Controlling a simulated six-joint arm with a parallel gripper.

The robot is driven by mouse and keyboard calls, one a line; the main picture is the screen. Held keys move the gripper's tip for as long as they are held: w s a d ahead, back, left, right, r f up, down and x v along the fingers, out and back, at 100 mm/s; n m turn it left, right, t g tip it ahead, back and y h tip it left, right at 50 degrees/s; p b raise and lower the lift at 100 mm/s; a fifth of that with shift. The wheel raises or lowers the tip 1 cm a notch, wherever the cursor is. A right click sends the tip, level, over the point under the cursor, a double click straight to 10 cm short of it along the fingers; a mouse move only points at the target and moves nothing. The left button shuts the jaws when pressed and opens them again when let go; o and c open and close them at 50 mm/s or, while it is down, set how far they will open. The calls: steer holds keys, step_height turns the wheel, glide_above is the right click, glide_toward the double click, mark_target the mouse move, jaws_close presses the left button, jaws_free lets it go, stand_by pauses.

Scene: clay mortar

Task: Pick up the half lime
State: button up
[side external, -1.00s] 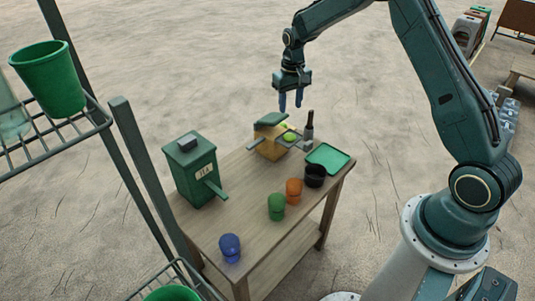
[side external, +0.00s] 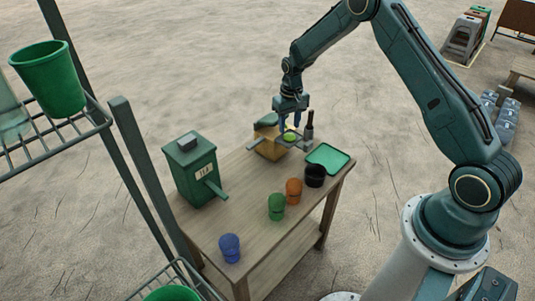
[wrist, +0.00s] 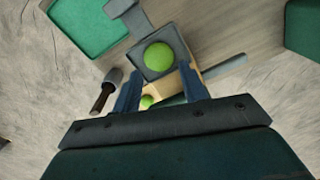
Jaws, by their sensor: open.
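A round green lime piece (side external: 290,138) lies in a dark grey square holder at the far end of the table. It shows larger in the wrist view (wrist: 158,57), just beyond my fingertips. A second, smaller green piece (wrist: 147,101) shows by the tan wooden block, partly hidden near my gripper's base. I cannot tell which piece is the half lime. My gripper (side external: 290,127) points down, open and empty, just above the holder. In the wrist view my gripper (wrist: 159,69) has its two blue fingers apart, on either side of the block.
A green tray (side external: 328,158) lies nearby. Black (side external: 315,175), orange (side external: 294,191), green (side external: 276,206) and blue (side external: 230,248) cups line the table.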

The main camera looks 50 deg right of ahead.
mark_target(289, 136)
steer(key=shift+f, duration=1.7)
steer(key=c, duration=0.6)
